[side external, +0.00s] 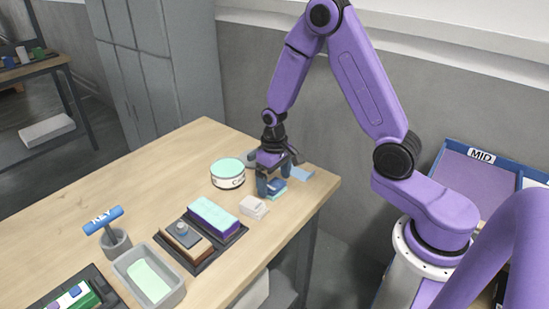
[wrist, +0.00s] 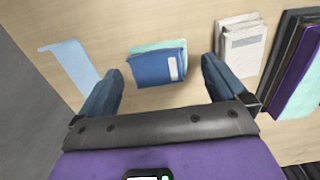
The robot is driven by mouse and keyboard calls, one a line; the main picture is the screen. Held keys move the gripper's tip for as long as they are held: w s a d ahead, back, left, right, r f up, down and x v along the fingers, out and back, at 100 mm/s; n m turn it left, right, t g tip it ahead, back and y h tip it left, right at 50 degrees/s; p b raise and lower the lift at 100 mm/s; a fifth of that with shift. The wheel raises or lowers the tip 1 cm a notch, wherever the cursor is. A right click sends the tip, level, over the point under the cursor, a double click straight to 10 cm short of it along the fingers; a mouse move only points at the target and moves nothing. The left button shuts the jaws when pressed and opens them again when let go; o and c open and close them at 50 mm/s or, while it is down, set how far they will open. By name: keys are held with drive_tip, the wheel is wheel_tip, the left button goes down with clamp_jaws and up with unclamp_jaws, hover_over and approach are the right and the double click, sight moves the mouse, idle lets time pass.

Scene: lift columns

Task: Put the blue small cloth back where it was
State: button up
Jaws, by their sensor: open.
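A flat light-blue piece that looks like a small cloth (wrist: 72,62) lies near the table's edge at the left of the wrist view. In the side external view it shows just right of my gripper (side external: 301,174). My gripper (side external: 273,186) is open and points down, low over the table. In the wrist view a darker blue piece with a white label (wrist: 158,69) lies ahead, between the open fingers, against a mint-green piece (wrist: 172,46). I cannot tell whether the fingers touch either piece. The gripper partly hides both in the side external view.
A white labelled packet (side external: 253,207) sits close by, toward the front. A round mint-lidded tin (side external: 228,173) stands left of my gripper. A dark tray (side external: 229,238) holds blocks. A grey bin (side external: 170,298) and a blue-handled item in a cup (side external: 116,242) are farther left. The table's left rear is clear.

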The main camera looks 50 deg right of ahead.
sight(274, 185)
wheel_tip(274, 185, up, 11)
drive_tip(key=s+a+r+n, duration=0.3)
drive_tip(key=s+a+n, duration=0.35)
drive_tip(key=s, duration=0.35)
drive_tip(key=s+r+n, duration=0.2)
drive_tip(key=s+n, duration=0.4)
drive_tip(key=s, duration=1)
drive_tip(key=shift+a, duration=0.2)
